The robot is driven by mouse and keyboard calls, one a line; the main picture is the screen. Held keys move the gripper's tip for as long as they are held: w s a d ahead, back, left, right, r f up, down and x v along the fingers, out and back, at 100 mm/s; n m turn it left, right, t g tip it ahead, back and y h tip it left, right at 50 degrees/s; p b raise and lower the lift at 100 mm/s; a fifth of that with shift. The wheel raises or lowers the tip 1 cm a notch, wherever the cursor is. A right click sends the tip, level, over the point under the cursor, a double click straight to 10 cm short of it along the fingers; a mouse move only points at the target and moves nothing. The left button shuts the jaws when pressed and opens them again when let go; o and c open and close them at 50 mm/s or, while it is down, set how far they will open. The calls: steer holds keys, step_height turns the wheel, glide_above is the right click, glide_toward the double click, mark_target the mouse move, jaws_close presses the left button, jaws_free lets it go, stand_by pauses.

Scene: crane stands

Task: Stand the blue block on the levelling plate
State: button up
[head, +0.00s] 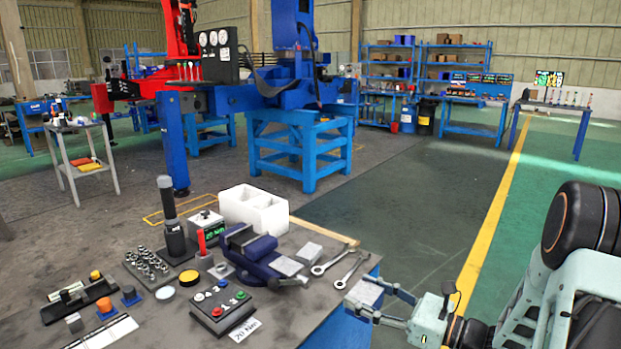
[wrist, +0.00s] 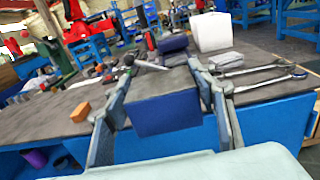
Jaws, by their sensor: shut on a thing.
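My gripper (head: 378,300) is at the lower right in the head view, off the right edge of the workbench. It is shut on a block (head: 363,293), whose visible side looks pale grey there. In the wrist view the block (wrist: 166,113) shows a dark blue face and a greyer top between the two fingers of my gripper (wrist: 162,100). The block is held up in front of the bench's blue side. A flat grey plate (head: 311,252) lies on the bench by the spanners, perhaps the levelling plate; it also shows in the wrist view (wrist: 226,60).
A blue vise (head: 248,250) stands left of the grey plate. Two spanners (head: 342,265) lie near the bench's right edge. A white box (head: 254,207) stands behind. A button box (head: 220,307) and several small parts fill the left. Floor right of the bench is clear.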

step_height(320, 180, down, 2)
steer(key=s+d+f, duration=0.1)
steer(key=s+d, duration=0.1)
steer(key=s, duration=0.1)
step_height(320, 180, up, 23)
steer(key=m+t+h+p, duration=0.4)
steer(key=p, duration=2.5)
glide_above(373, 302)
steer(key=shift+s+d+f+m+t+h, duration=0.2)
steer(key=shift+f+m+t+h, duration=0.1)
steer(key=shift+h, duration=0.25)
steer(key=shift+s+d+f+m+t+h, duration=0.15)
steer(key=shift+m+t+h, duration=0.15)
steer(key=shift+h, duration=0.25)
steer(key=shift+w, duration=0.1)
steer(key=shift+a, duration=0.1)
